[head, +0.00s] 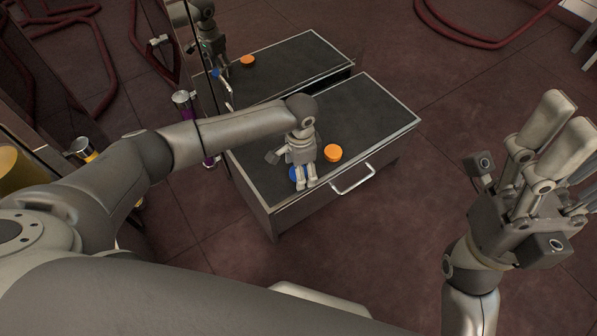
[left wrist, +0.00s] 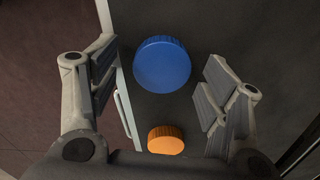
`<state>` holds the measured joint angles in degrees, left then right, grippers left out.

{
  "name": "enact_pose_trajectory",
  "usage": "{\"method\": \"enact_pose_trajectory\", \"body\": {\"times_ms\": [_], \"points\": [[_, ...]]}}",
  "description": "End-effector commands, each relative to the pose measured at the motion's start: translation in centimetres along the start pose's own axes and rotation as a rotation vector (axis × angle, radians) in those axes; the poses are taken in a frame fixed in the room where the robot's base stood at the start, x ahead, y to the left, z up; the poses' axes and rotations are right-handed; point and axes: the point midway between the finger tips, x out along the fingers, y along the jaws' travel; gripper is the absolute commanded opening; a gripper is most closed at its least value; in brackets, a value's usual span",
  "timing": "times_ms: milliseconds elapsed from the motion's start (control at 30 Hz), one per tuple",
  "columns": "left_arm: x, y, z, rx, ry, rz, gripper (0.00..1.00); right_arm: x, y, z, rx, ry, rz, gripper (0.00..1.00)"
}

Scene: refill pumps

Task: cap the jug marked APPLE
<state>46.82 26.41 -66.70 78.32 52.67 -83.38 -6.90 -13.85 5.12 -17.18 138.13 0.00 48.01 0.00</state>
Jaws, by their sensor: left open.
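A blue cap (head: 295,173) lies on the dark top of a drawer unit (head: 365,105), partly hidden by my left gripper (head: 305,184). An orange cap (head: 333,152) lies beside it to the right. In the left wrist view, the blue cap (left wrist: 162,63) shows between the open fingers of my left gripper (left wrist: 155,85), with clear gaps on both sides. The orange cap (left wrist: 165,139) is lower, nearer the palm. My right gripper (head: 566,150) is raised at the right, open and empty. I can read no APPLE mark on any jug.
A drawer handle (head: 353,179) sticks out from the unit's front. At the left stand a purple container (head: 183,98), a yellow one (head: 84,150) and a large yellow shape (head: 20,170). A reflective panel behind mirrors the unit and caps. Red tubular frames lie at the back.

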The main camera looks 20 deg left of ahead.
Motion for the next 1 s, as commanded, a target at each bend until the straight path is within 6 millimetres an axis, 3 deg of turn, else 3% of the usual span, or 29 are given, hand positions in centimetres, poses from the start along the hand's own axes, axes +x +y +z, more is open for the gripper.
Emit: {"method": "enact_pose_trajectory", "body": {"times_ms": [100, 367, 767, 1000], "points": [[0.0, 0.0, 0.0, 0.000, 0.000, 0.000, 0.71, 0.0, 0.0, 0.0, 0.000, 0.000, 0.000, 0.55], [0.0, 0.0, 0.0, 0.000, 0.000, 0.000, 0.38, 0.0, 0.0, 0.0, 0.001, 0.000, 0.000, 0.55], [0.0, 0.1, 0.0, 0.000, -0.001, 0.001, 0.37, 0.1, 0.0, 0.0, 0.001, 0.001, 0.000, 0.55], [-1.1, 0.1, 0.0, 0.001, 0.000, 0.001, 0.37, 0.5, 0.0, -0.4, 0.002, -0.001, 0.004, 0.55]]}}
